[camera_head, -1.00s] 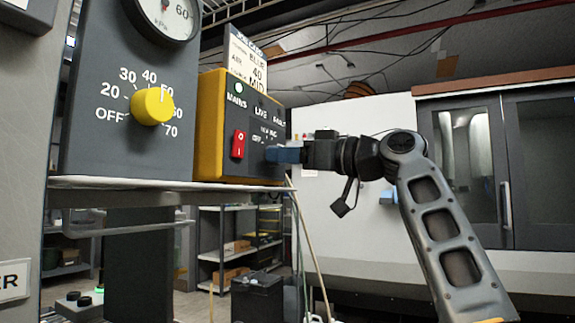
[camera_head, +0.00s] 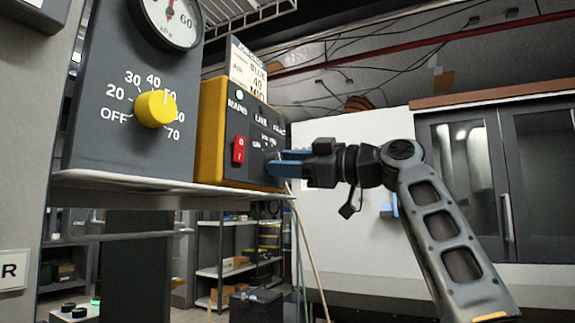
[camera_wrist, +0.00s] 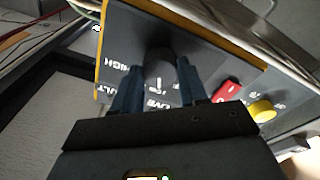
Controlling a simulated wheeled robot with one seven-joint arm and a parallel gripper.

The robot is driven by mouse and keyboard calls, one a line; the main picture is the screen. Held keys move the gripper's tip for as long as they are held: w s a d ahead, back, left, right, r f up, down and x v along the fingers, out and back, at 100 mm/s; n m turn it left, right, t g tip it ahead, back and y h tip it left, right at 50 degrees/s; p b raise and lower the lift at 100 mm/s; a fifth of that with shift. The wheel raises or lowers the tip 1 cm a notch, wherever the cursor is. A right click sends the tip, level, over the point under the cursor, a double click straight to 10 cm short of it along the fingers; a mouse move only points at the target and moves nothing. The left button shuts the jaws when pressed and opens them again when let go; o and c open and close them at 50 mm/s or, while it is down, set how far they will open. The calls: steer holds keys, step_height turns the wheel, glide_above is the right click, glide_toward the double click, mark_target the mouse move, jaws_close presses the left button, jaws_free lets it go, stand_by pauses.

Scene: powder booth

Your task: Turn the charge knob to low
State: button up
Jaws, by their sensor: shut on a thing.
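The yellow-sided control box (camera_head: 212,130) stands on a shelf, its dark front panel carrying MAINS, LIVE and FAULT labels. The charge knob (camera_wrist: 160,58) is a dark round knob on that panel, seen in the wrist view. A white mark shows at its edge on the side towards the LIVE label; I cannot tell the setting. HIGH is printed to its left; other scale words are partly hidden. My gripper (camera_head: 284,163) has its blue fingers at the panel. In the wrist view my gripper (camera_wrist: 160,72) is shut on the knob, one finger on each side.
A red rocker switch (camera_head: 238,150) is on the same panel, left of the fingers. A grey panel with a yellow dial knob (camera_head: 155,108) and a gauge (camera_head: 172,20) stands left. The shelf edge (camera_head: 170,188) runs just below; cables hang beside the box.

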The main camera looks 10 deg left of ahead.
stand_by(0.3)
steer(key=o, duration=1.1)
steer(key=shift+c, duration=0.2)
steer(key=v, duration=0.7)
steer(key=shift+d+b, duration=0.35)
steer(key=shift+d, duration=0.1)
steer(key=shift+s+f, duration=0.1)
